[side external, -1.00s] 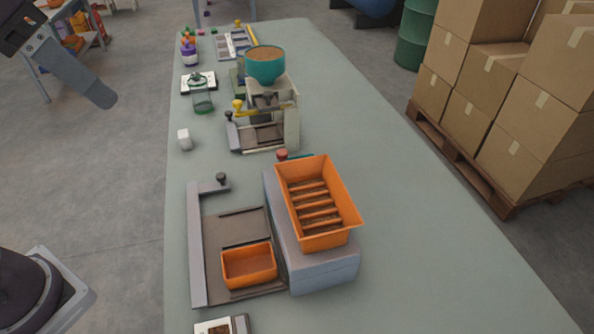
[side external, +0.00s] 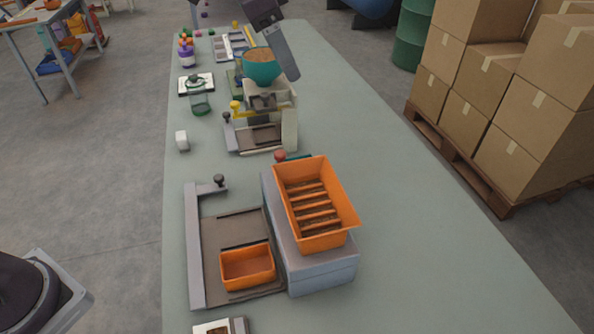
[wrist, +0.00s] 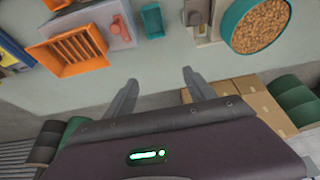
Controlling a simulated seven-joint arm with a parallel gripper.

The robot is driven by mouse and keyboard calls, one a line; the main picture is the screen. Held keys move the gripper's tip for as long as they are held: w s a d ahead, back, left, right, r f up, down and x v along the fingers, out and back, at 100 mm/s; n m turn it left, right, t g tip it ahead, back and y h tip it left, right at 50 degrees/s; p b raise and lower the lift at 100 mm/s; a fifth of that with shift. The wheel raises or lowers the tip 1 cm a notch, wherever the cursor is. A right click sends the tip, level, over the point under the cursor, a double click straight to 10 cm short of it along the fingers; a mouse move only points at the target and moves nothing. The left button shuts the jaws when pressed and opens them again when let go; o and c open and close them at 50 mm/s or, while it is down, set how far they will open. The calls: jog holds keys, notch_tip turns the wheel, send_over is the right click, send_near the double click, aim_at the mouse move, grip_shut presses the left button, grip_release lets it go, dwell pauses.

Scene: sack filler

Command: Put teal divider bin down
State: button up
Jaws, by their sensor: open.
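A small teal bin (wrist: 152,20) lies on the table near the top of the wrist view, next to the orange hopper's base and its red knob. In the side external view, only a thin teal strip (side external: 298,156) of it shows behind the orange hopper. My gripper (wrist: 160,76) is open and empty in the wrist view, its two fingers spread, with the teal bin beyond them and apart from them. In the side external view, the end of my arm hangs in the air just right of the teal round hopper.
The orange hopper (side external: 348,215) stands on a grey base, with an orange tray (side external: 247,267) beside it. The teal round hopper (side external: 263,72) holds brown grain and stands on the farther filler. The table's right side is clear.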

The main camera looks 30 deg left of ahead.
notch_tip(320, 180, down, 21)
jog(key=shift+s, duration=0.1)
jog(key=x, duration=0.6)
jog(key=shift+d+f, duration=0.15)
jog(key=shift+f, duration=0.2)
jog(key=shift+r, duration=0.1)
jog(key=c, duration=1.2)
